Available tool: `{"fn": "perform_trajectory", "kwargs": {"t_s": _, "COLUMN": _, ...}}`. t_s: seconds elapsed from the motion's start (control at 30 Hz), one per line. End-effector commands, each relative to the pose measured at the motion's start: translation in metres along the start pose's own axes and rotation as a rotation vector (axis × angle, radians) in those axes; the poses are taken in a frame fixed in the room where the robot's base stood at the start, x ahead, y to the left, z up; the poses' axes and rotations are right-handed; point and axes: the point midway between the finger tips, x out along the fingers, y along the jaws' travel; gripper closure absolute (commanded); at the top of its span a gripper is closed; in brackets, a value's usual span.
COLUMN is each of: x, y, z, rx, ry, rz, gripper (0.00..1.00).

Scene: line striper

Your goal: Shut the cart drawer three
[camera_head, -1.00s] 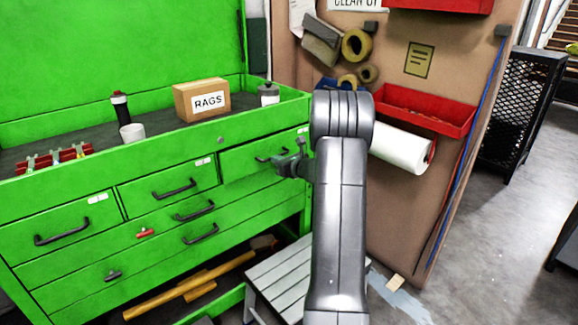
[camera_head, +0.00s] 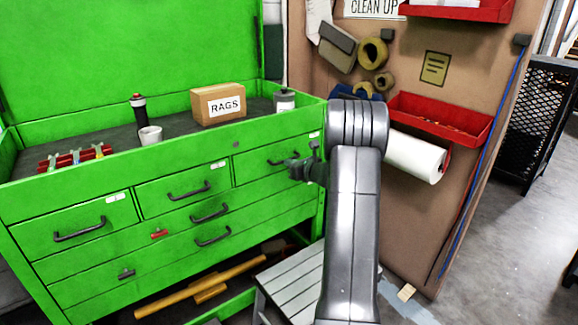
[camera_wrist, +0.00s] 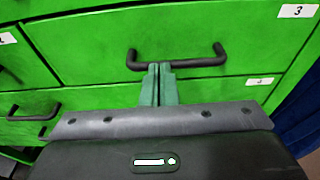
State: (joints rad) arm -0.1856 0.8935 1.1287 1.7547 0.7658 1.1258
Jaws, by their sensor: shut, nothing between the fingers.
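Drawer three (camera_head: 262,170) is the top right drawer of the green cart (camera_head: 210,150). Its front looks about level with the drawers beside it in the head view; I cannot tell whether a small gap is left. In the wrist view the drawer front (camera_wrist: 225,35) bears a "3" label (camera_wrist: 297,11) and a dark bar handle (camera_wrist: 200,62). My gripper (camera_wrist: 160,68) is shut and empty, its fingertips at the left part of this handle. I cannot tell whether they touch it. In the head view my gripper (camera_head: 302,168) is at the drawer's right part.
A RAGS box (camera_head: 218,104), a dark bottle (camera_head: 139,105), a white cup (camera_head: 150,135) and a red tool rack (camera_head: 75,158) stand on the cart top. A grey slatted step (camera_head: 290,285) is below. A board with a paper roll (camera_head: 415,158) is at the right.

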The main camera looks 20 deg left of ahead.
Motion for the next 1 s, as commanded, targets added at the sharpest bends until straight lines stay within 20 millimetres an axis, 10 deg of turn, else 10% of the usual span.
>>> {"fn": "perform_trajectory", "kwargs": {"t_s": 0.5, "x": -0.102, "y": -0.004, "z": -0.002, "rx": 0.001, "ry": 0.007, "rz": -0.001, "gripper": 1.00}}
{"fn": "perform_trajectory", "kwargs": {"t_s": 1.0, "x": -0.115, "y": -0.004, "z": -0.002, "rx": 0.001, "ry": 0.008, "rz": 0.000, "gripper": 1.00}}
